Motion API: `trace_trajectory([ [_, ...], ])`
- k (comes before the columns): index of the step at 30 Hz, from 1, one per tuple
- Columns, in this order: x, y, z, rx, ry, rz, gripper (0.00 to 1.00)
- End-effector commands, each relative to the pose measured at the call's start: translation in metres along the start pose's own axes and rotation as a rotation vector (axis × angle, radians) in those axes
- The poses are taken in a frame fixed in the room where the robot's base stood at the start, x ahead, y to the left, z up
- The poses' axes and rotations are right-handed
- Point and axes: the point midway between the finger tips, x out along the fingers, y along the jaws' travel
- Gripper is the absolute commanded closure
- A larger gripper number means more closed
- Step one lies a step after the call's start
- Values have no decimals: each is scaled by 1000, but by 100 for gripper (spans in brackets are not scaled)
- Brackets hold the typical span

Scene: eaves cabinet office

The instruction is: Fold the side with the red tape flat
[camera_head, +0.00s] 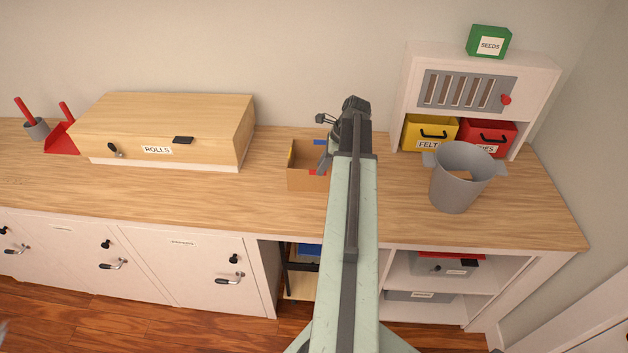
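A small open cardboard box (306,180) stands on the wooden counter, left of my arm. A bit of red tape (316,172) shows at the top of its near side, and blue and yellow tape show at its far and left edges. My arm hides the box's right part. My gripper (325,158) is at the box's right half, over or just inside its opening. I cannot tell whether it touches the box. Its fingers are small and partly hidden, so I cannot tell whether they are open.
A wooden case marked ROLLS (170,120) stands left on the counter (400,220). A grey bucket (458,185) stands right, before a white shelf unit (550,75) with a yellow bin (415,130) and a red bin (505,130). The counter between case and box is clear.

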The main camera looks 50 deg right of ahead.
Motion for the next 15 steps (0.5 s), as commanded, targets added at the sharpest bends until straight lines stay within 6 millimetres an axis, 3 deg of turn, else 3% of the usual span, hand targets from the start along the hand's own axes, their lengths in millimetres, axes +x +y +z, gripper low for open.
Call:
trace_trajectory([
  [1, 14, 0, -3, -1, 0, 0, 74],
  [9, 62, 0, -3, -3, 1, 1, 74],
  [15, 68, 0, 0, -2, 1, 0, 74],
])
